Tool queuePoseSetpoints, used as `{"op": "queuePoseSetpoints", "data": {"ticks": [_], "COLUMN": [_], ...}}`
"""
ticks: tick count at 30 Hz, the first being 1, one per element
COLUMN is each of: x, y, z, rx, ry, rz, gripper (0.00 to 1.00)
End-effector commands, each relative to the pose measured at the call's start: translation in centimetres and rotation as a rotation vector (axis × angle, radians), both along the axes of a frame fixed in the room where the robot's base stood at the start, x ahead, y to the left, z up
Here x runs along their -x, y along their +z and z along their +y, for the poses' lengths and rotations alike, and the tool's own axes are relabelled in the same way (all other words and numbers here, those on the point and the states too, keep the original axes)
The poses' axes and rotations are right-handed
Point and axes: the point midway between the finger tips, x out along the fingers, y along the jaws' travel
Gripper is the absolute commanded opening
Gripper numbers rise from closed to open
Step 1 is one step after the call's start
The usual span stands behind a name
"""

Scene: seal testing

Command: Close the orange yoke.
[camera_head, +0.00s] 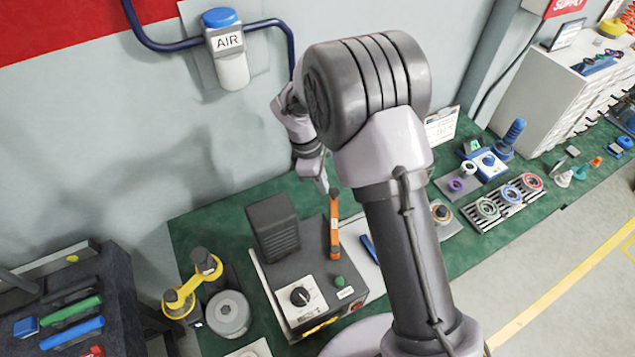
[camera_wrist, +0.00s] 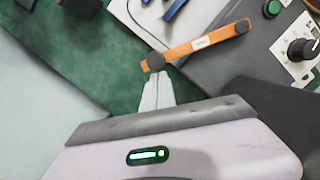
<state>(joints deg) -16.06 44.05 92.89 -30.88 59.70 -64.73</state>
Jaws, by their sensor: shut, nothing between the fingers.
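The orange yoke (camera_head: 334,226) is a narrow bar with a white label and dark round ends, at the back right edge of a dark grey control box (camera_head: 283,267). In the wrist view the yoke (camera_wrist: 198,45) runs slantwise across the top. My gripper (camera_head: 322,188) is shut and empty above the yoke's far end. In the wrist view its fingertips (camera_wrist: 158,76) are close to the yoke's dark left end; I cannot tell if they touch it.
The box carries a black knob (camera_head: 300,295), a green button (camera_head: 339,281) and an upright dark block (camera_head: 272,228). A yellow handle (camera_head: 193,284) and a grey round part (camera_head: 228,312) stand to its left. Rings on a rack (camera_head: 503,205) lie to the right.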

Motion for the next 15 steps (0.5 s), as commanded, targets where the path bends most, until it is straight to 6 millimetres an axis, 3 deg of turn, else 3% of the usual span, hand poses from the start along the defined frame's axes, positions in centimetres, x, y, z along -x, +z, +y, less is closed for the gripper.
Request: {"op": "queuePoseSetpoints", "data": {"ticks": [15], "x": [0.8], "y": [0.1], "z": [-7.1], "rx": [0.000], "ry": [-0.453], "rz": [0.001], "gripper": [0.00]}}
